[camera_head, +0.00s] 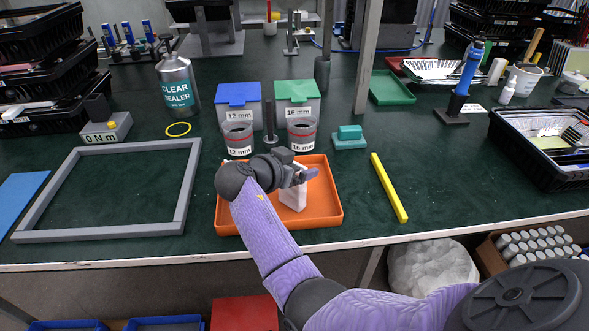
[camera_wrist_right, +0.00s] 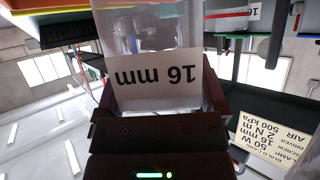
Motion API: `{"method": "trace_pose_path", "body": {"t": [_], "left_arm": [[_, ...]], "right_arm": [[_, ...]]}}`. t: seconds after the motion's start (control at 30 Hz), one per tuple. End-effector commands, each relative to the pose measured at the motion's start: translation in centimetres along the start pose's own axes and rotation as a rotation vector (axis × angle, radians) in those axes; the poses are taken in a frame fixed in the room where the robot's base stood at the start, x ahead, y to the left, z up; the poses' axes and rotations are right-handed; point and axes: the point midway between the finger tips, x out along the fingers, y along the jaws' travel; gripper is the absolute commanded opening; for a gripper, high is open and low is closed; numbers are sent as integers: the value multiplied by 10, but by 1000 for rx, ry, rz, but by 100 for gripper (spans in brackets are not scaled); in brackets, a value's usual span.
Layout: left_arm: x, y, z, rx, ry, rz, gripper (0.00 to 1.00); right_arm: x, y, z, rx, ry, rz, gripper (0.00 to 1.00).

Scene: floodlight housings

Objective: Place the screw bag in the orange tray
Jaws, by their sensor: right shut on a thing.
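The screw bag (camera_head: 293,197) is pale and shows over the orange tray (camera_head: 329,213). In the right wrist view the bag (camera_wrist_right: 150,32) looks clear, with a white label reading 16 mm, upside down. My right gripper (camera_head: 300,178) is shut on the bag and holds it upright over the tray's middle. I cannot tell whether the bag's lower end touches the tray floor. My gripper and wrist hide part of the tray's far left. My left gripper is not in view.
Cups marked 12 mm (camera_head: 238,139) and 16 mm (camera_head: 301,135) stand just behind the tray, before blue-lidded (camera_head: 238,94) and green-lidded (camera_head: 297,91) bins. A yellow bar (camera_head: 389,188) lies to the right, a grey frame (camera_head: 183,190) to the left. A teal block (camera_head: 349,137) sits behind right.

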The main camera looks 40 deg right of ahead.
Motion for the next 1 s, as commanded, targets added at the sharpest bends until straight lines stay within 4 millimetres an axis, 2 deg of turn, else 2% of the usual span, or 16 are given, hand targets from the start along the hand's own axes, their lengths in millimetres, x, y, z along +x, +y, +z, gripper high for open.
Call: {"method": "trace_pose_path", "body": {"t": [0.2, 0.23, 0.27, 0.47, 0.57, 0.8, 1.0], "left_arm": [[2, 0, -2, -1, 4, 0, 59], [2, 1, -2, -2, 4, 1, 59], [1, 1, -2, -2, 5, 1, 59], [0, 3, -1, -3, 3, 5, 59], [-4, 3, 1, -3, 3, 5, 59], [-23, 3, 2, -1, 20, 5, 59], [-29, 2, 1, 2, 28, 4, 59]], "right_arm": [[1, 0, 2, 0, 0, -1, 0], [1, 0, 2, 0, 0, -1, 95], [0, 0, 1, 0, 0, -1, 100], [0, 0, 0, 0, 0, -1, 100], [-8, -1, -3, 0, -1, -3, 100], [-75, -1, -4, 1, -4, -5, 100], [-113, 0, -3, 1, -1, -2, 100]]}}
